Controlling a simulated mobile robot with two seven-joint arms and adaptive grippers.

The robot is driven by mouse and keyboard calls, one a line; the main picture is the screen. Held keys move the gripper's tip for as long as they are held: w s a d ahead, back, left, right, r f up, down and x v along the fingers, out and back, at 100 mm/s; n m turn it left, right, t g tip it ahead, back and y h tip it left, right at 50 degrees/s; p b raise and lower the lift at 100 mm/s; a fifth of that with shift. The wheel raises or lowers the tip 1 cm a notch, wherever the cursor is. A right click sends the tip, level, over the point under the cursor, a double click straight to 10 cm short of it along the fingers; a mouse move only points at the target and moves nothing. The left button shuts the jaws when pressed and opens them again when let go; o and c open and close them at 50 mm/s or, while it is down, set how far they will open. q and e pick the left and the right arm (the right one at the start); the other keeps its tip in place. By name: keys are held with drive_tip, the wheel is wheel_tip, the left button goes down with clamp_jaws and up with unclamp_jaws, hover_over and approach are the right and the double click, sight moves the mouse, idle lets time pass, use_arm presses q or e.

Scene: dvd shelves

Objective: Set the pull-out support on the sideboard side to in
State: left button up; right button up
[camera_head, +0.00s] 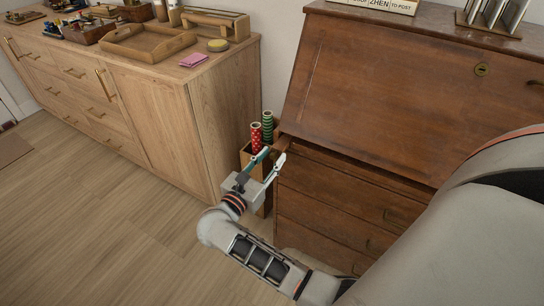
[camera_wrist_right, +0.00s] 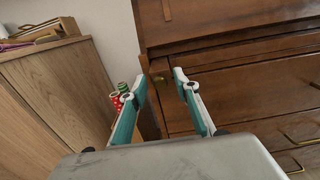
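The brown drop-front desk (camera_head: 400,90) stands at the right with its sloping front closed. My left gripper is not in view.
The light wood sideboard (camera_head: 155,100) stands at the left, with trays and a pink cloth (camera_head: 193,60) on top. Red and green rolls (camera_head: 256,137) stand in a narrow wooden bin (camera_head: 246,155) between sideboard and desk. The floor (camera_head: 90,220) in front is clear.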

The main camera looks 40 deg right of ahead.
sight(275, 153)
clamp_jaws()
drive_tip(key=shift+w+d, duration=0.1)
drive_tip(key=shift+d, duration=0.25)
drive_tip(key=b+x, duration=0.1)
drive_tip(key=x, duration=0.3)
drive_tip(key=shift+d+r, duration=0.1)
drive_tip(key=shift+r, duration=0.05)
drive_tip(key=shift+c, duration=1)
unclamp_jaws()
drive_tip(key=shift+o, duration=1)
drive_tip(key=v, duration=0.7)
drive_tip(key=shift+a, duration=0.2)
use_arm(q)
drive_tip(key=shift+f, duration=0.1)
